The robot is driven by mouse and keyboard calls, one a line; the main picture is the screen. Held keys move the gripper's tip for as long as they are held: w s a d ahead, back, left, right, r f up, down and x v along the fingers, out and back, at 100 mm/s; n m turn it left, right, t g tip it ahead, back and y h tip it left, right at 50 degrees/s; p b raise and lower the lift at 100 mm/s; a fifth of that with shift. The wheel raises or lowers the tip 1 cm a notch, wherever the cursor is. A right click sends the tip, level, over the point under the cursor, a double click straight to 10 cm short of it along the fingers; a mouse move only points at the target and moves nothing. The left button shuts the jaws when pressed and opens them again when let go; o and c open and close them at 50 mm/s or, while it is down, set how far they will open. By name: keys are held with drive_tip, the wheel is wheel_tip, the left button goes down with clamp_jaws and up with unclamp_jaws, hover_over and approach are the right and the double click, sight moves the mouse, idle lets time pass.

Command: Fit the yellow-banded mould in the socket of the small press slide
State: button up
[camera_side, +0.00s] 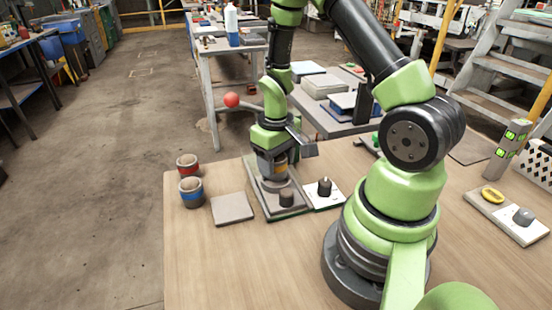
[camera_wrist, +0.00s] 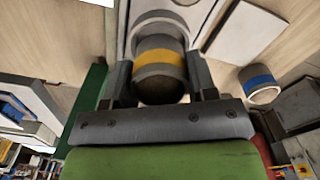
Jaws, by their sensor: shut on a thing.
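The yellow-banded mould (camera_side: 281,167) is a grey cylinder with a yellow band, and it also shows in the wrist view (camera_wrist: 160,57). My gripper (camera_wrist: 159,78) is shut on it, one finger on each side. In the side view my gripper (camera_side: 279,159) points down over the press slide (camera_side: 262,197), a grey plate with a dark knob near its front end. The mould is upright directly over the round socket (camera_side: 274,184). In the wrist view the socket's rim shows beyond the mould. I cannot tell whether the mould's bottom is inside the socket or just above it.
A red-banded mould (camera_side: 187,163) and a blue-banded mould (camera_side: 191,191) stand at the left of the table. A flat grey tile (camera_side: 232,208) lies beside the slide. A white plate with a black knob (camera_side: 325,188) lies close on the right. The front left table is clear.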

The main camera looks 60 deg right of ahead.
drive_tip(key=shift+f, duration=0.9)
idle(0.4)
drive_tip(key=o, duration=1.3)
drive_tip(key=shift+c, duration=0.2)
wheel_tip(320, 180, up, 10)
drive_tip(key=s+a+r+t+y, duration=0.1)
drive_tip(key=s+a+r+t, duration=0.2)
drive_tip(key=a+r, duration=0.3)
drive_tip(key=s+a+r+t+y, duration=0.1)
drive_tip(key=s+a+r+t, duration=0.3)
drive_tip(key=r, duration=0.6)
drive_tip(key=s+a, duration=0.2)
drive_tip(key=a, duration=0.1)
drive_tip(key=shift+s+r, duration=0.2)
drive_tip(key=shift+r, duration=0.2)
